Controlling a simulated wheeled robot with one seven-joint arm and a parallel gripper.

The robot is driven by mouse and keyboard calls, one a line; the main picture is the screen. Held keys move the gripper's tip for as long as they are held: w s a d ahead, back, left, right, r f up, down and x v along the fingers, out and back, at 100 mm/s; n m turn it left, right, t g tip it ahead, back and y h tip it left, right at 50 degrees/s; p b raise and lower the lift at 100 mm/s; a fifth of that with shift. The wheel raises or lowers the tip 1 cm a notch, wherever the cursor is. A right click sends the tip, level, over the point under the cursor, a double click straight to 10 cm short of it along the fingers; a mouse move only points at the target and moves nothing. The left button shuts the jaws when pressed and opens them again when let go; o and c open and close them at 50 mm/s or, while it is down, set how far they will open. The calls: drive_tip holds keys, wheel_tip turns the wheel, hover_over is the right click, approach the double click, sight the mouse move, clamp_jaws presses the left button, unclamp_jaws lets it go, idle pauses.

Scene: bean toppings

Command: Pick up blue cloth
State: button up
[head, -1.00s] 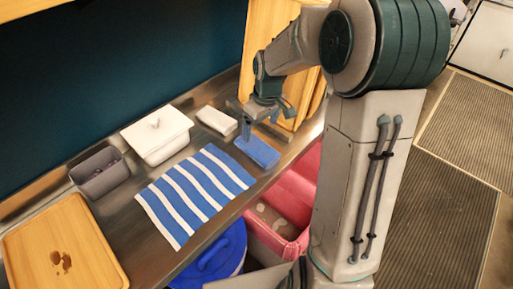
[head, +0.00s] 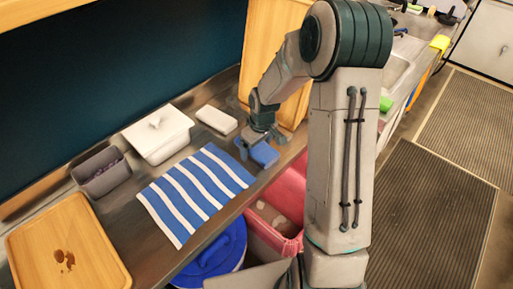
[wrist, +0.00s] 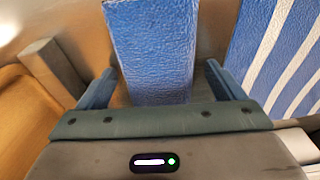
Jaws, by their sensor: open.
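The blue cloth (head: 264,154) is a small folded blue block on the metal counter, right of the striped towel. In the wrist view the blue cloth (wrist: 150,50) lies ahead of and between my fingers. My gripper (head: 257,148) is low at the cloth, and its fingers partly hide it. In the wrist view my gripper (wrist: 162,88) is open, one finger on each side of the cloth, with small gaps showing. Whether the fingertips touch the counter cannot be told.
A blue-and-white striped towel (head: 196,192) lies just left of the cloth. A white lidded container (head: 158,137), a grey bin (head: 101,171), a pale block (head: 216,120) and a stained wooden board (head: 66,250) share the counter. A pink bin (head: 277,207) and blue lidded bin (head: 217,257) stand below its front edge.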

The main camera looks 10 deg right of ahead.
sight(259, 145)
drive_tip(key=c, duration=1.1)
drive_tip(key=shift+r, duration=0.1)
drive_tip(key=shift+r, duration=0.5)
drive_tip(key=r, duration=0.2)
drive_tip(key=d+r+b, duration=0.1)
drive_tip(key=shift+s+r, duration=0.3)
drive_tip(key=s+d+r, duration=0.2)
drive_tip(key=s+d+r+b, duration=0.1)
drive_tip(key=s+d+r, duration=0.1)
drive_tip(key=d, duration=0.1)
drive_tip(key=s+d+r, duration=0.2)
drive_tip(key=d, duration=0.1)
drive_tip(key=shift+s+d+r, duration=0.1)
drive_tip(key=shift+s+r, duration=0.05)
drive_tip(key=shift+s, duration=0.2)
